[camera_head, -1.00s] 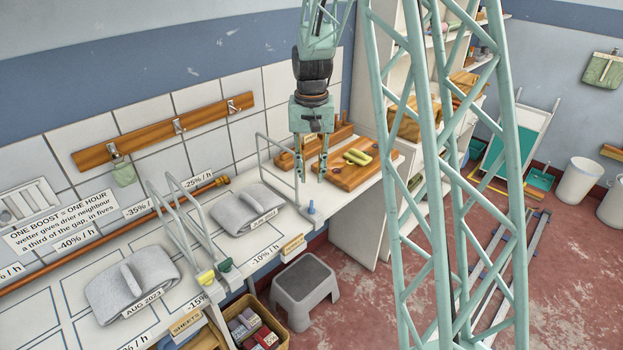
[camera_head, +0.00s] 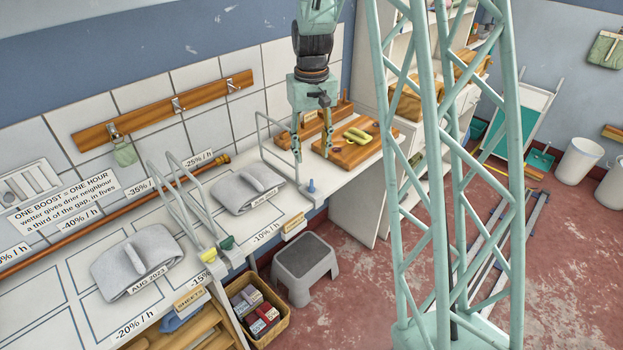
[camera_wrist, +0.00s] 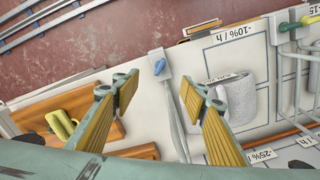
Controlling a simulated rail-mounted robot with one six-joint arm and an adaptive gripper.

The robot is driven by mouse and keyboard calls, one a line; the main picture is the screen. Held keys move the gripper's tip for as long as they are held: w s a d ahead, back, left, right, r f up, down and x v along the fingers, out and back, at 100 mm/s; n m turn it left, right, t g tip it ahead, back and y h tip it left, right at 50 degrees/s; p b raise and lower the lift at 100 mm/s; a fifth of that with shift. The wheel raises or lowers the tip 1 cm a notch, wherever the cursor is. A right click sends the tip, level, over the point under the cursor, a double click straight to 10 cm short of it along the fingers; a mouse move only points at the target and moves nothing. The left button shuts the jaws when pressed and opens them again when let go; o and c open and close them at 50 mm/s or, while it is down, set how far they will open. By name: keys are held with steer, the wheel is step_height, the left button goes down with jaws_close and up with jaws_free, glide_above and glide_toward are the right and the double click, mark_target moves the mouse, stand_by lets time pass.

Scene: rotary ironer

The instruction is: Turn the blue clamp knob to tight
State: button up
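The blue clamp knob (camera_head: 311,186) stands at the right front end of the white bench, at the foot of a bent grey metal bar (camera_head: 280,160). In the wrist view the blue knob (camera_wrist: 159,66) is a small oblong grip on a white block. My gripper (camera_head: 312,155) is open and empty above the knob, pointing down. In the wrist view my gripper (camera_wrist: 158,90) has its yellow-padded fingers wide apart, with the knob in line with the gap but beyond the fingertips. Neither finger touches it.
Yellow (camera_head: 208,256) and green (camera_head: 226,243) knobs sit at similar bars to the left. A folded grey cloth (camera_head: 248,188) lies beside the blue knob's bar. A wooden board (camera_head: 352,152) with a yellow-green handle is behind right. A grey step stool (camera_head: 304,268) stands below.

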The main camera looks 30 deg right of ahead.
mark_target(311, 183)
steer(key=n+p, duration=0.1)
steer(key=n, duration=0.3)
steer(key=r+n+p, duration=0.1)
steer(key=n, duration=0.4)
steer(key=n+p, duration=0.1)
steer(key=n, duration=0.4)
steer(key=shift+r, duration=0.2)
steer(key=shift+f, duration=0.1)
steer(key=shift+f, duration=6.8)
steer(key=shift+c, duration=0.5)
steer(key=c, duration=0.8)
